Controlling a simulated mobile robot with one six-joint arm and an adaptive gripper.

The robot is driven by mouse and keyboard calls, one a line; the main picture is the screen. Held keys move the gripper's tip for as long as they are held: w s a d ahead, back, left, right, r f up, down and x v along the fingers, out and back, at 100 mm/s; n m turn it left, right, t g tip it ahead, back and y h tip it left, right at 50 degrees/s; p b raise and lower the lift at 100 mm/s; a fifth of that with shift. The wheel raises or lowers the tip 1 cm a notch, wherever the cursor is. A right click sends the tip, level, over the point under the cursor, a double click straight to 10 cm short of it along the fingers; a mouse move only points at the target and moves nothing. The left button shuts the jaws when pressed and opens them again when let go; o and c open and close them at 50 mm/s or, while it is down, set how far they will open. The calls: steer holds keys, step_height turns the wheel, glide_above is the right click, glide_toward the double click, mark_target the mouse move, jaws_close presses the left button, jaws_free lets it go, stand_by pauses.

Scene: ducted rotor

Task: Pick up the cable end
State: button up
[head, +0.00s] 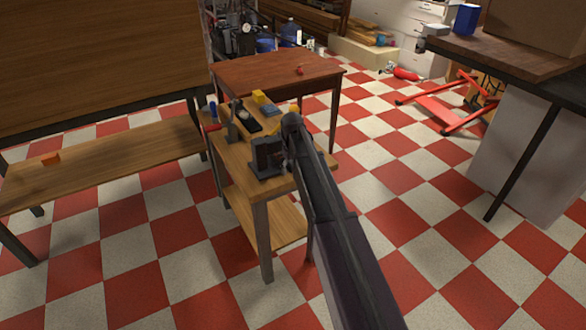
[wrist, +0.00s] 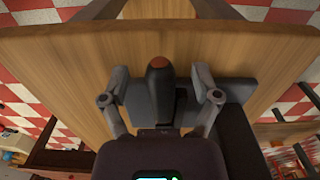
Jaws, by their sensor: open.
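In the wrist view, a dark upright piece with a red-brown tip (wrist: 158,64) stands between my fingers. It may be the cable end, but I cannot tell for sure. My gripper (wrist: 160,84) is open, with one finger on each side of this piece and a gap visible at both sides. A dark grey block (wrist: 234,92) lies behind and to the right of it on the wooden top. In the head view, a dark block-like fixture (head: 265,156) sits at the near end of the small wooden workbench (head: 232,155). My arm hides the gripper and any cable there.
A long wooden bench (head: 110,170) is at left.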

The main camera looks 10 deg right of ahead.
steer(key=shift+c, duration=0.2)
jaws_close()
steer(key=shift+s, duration=0.1)
